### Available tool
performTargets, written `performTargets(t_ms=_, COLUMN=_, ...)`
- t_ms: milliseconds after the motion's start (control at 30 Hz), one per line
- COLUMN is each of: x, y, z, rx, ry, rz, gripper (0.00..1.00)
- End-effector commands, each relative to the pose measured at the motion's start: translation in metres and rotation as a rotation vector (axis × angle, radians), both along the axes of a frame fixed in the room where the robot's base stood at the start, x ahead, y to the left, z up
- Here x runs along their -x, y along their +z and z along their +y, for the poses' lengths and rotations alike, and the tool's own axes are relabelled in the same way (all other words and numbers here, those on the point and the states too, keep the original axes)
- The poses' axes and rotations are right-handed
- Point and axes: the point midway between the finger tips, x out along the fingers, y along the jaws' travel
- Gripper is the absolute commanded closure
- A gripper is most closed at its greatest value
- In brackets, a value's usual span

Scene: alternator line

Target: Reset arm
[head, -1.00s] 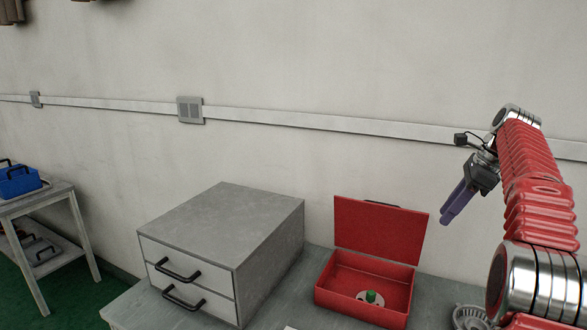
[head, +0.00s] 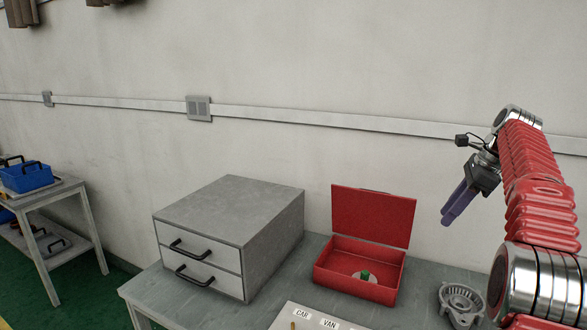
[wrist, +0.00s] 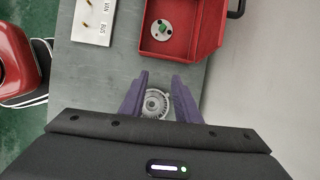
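My arm is raised at the right of the head view, bent at the elbow, with my gripper (head: 460,203) pointing down and left in the air. The gripper's purple fingers also show in the wrist view (wrist: 158,98). There they stand apart with nothing held between them, above the workbench. A grey metal alternator housing (wrist: 156,104) lies on the bench below and shows through the gap between the fingers. It also shows at the lower right of the head view (head: 461,300).
An open red box (head: 350,283) with a green-topped part (head: 365,275) inside stands on the bench (head: 237,312). A grey two-drawer cabinet (head: 240,205) with shut drawers stands left of it. A labelled pegged board (head: 315,316) lies in front. A side table (head: 50,197) holds a blue bin (head: 28,178).

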Motion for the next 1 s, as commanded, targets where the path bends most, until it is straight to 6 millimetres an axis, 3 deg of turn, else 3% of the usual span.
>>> performTargets(t_ms=367, x=-0.012, y=-0.008, z=-0.011, rx=0.072, ry=0.142, rz=-0.09, gripper=0.71)
performTargets(t_ms=633, x=-0.015, y=-0.048, z=-0.021, rx=0.13, ry=0.287, rz=-0.114, gripper=0.71)
performTargets(t_ms=833, x=-0.003, y=-0.073, z=-0.02, rx=0.202, ry=0.451, rz=-0.139, gripper=0.71)
performTargets(t_ms=1000, x=0.016, y=-0.083, z=-0.005, rx=0.275, ry=0.617, rz=-0.164, gripper=0.71)
